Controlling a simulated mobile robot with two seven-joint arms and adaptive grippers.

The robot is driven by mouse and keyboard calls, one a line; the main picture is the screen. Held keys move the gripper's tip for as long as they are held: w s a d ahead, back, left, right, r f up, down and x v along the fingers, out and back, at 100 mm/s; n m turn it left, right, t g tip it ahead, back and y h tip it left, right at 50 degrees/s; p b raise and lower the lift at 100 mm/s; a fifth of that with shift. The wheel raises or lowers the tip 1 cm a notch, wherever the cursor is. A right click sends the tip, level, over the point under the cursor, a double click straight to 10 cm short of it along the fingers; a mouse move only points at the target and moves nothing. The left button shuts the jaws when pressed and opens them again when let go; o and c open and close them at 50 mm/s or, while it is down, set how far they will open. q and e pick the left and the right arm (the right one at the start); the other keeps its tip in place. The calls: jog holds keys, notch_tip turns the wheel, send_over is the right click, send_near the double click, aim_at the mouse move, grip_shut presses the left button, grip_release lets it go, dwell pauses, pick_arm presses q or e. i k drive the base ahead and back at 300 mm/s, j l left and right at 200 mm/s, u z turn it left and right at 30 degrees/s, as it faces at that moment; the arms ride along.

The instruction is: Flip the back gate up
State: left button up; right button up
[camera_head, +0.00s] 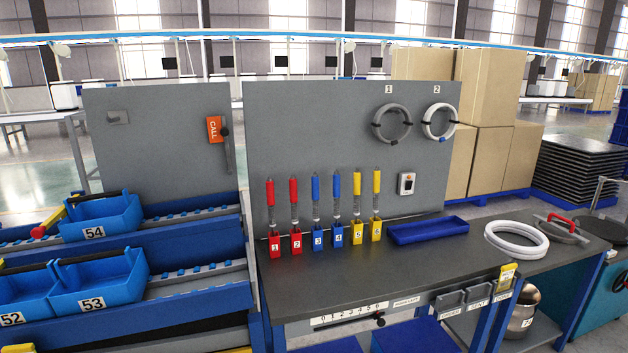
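I cannot tell for sure which part is the back gate. At the left of the blue rack, a yellow bar with a red knob (40,231) sits beside the blue bin 54 (103,219). It slants up to the right toward the bin's back corner. A yellow piece (28,349) is cut off at the bottom left edge. A dark upright lever (227,147) is on the grey back panel (160,165), beside an orange CALL sign (214,129). Neither of my grippers shows in the head view.
Blue bins 53 (98,281) and 52 (22,295) sit on the lower rack level. The dark worktable (385,270) at right carries several numbered colored holders with tools and a blue tray (427,230). The table's front middle is clear.

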aim_at(38, 233)
jog(key=u, duration=1.5)
